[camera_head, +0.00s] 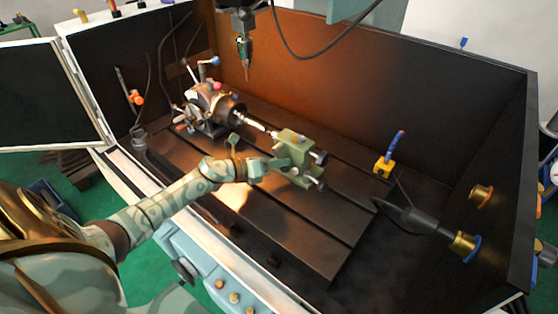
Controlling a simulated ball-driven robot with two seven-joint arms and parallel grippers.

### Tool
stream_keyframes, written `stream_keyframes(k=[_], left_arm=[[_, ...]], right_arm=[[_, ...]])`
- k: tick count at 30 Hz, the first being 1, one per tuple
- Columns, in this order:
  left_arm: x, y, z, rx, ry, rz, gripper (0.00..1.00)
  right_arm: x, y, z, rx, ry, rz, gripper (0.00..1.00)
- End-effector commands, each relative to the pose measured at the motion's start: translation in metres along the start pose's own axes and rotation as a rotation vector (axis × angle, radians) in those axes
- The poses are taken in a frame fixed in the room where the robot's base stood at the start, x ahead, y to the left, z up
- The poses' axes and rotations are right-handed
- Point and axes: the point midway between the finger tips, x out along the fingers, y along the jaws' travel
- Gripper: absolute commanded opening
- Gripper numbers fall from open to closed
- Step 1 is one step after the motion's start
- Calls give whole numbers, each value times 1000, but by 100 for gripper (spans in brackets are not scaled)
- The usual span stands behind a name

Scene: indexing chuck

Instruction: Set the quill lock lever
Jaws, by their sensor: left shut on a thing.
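A green tailstock block (294,148) stands on the slotted machine table, with dark knobs on its right side. Its metal quill points left toward the indexing chuck (228,106). My left gripper (283,163) reaches in from the left and is at the near-left side of the tailstock. It is shut on a small part there, which I take to be the quill lock lever; the fingers hide most of it, so its angle cannot be told. My right gripper is not in view.
The slotted table (300,228) is clear in front of the tailstock. A spindle with a tool (245,55) hangs above at the back. A yellow block with a blue handle (384,165) stands to the right. A black jointed nozzle (420,222) and enclosure walls bound the right side.

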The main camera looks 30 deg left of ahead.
Motion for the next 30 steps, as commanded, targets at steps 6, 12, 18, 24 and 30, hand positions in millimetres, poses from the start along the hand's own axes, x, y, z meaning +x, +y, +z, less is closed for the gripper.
stream_keyframes(k=[6, 12, 18, 24, 30], left_arm=[[-3, 7, -7, 175, 59, 87, 0], [-6, 12, -5, 331, 94, 159, 0], [-8, 17, -4, 452, 121, 218, 0], [-9, 21, -4, 534, 140, 256, 0], [-9, 23, -5, 576, 150, 275, 0]], right_arm=[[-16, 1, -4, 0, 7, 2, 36], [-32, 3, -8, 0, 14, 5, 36], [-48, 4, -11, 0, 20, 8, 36], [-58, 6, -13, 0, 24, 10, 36], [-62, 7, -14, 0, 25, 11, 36]])
